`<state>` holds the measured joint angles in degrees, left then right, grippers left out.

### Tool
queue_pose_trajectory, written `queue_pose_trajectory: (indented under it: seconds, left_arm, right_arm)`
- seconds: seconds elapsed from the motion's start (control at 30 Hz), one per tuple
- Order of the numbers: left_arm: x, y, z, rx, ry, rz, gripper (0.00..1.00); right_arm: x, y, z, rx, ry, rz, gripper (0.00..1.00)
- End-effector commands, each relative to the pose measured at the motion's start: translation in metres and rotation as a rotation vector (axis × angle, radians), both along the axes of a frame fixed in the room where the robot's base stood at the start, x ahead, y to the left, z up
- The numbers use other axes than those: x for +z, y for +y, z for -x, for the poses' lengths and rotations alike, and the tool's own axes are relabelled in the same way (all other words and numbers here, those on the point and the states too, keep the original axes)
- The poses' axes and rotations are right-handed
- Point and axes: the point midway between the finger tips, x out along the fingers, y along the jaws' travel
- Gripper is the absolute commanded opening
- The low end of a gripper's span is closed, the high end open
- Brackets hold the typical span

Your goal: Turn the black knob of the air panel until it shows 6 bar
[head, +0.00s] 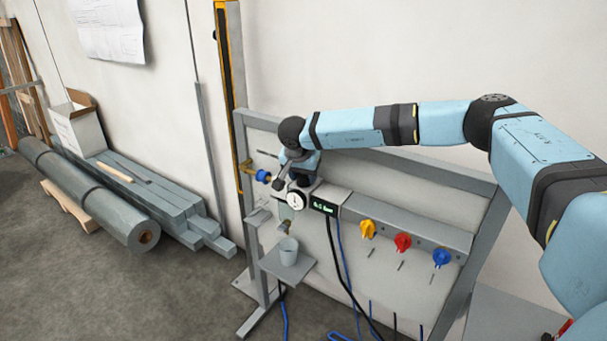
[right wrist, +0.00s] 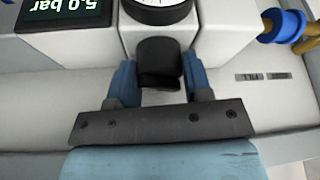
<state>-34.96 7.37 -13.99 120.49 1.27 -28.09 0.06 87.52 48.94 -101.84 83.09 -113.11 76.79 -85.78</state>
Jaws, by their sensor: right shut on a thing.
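The black knob (right wrist: 158,62) shows in the right wrist view, between the blue fingers of my right gripper (right wrist: 155,82). The gripper is shut on it. In the head view my right gripper (head: 298,178) is at the air panel, and the knob is hidden behind it. The digital display (right wrist: 65,8) is upside down in the wrist view and appears to read 5.0 bar. In the head view the display (head: 324,207) is too small to read surely. The round gauge (head: 297,200) sits left of it; its lower rim (right wrist: 158,12) shows in the wrist view. My left gripper is not in view.
Yellow (head: 368,229), red (head: 403,242) and blue (head: 441,257) valves sit along the rail at right. A blue fitting (head: 263,176) is left of the gripper. Hoses hang under the panel.

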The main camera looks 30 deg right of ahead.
Motion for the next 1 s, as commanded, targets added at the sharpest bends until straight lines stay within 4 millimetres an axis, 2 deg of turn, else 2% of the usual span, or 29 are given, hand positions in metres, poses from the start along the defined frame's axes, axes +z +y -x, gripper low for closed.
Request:
queue_pose_trajectory:
  seconds: [0.27,1.0]
  left_arm:
    - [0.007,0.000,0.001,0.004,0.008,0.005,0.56]
    - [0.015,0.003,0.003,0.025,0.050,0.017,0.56]
  right_arm:
    - [0.002,0.001,-0.001,-0.160,0.001,0.000,0.22]
    - [0.002,0.000,-0.003,-0.813,0.000,0.002,0.22]
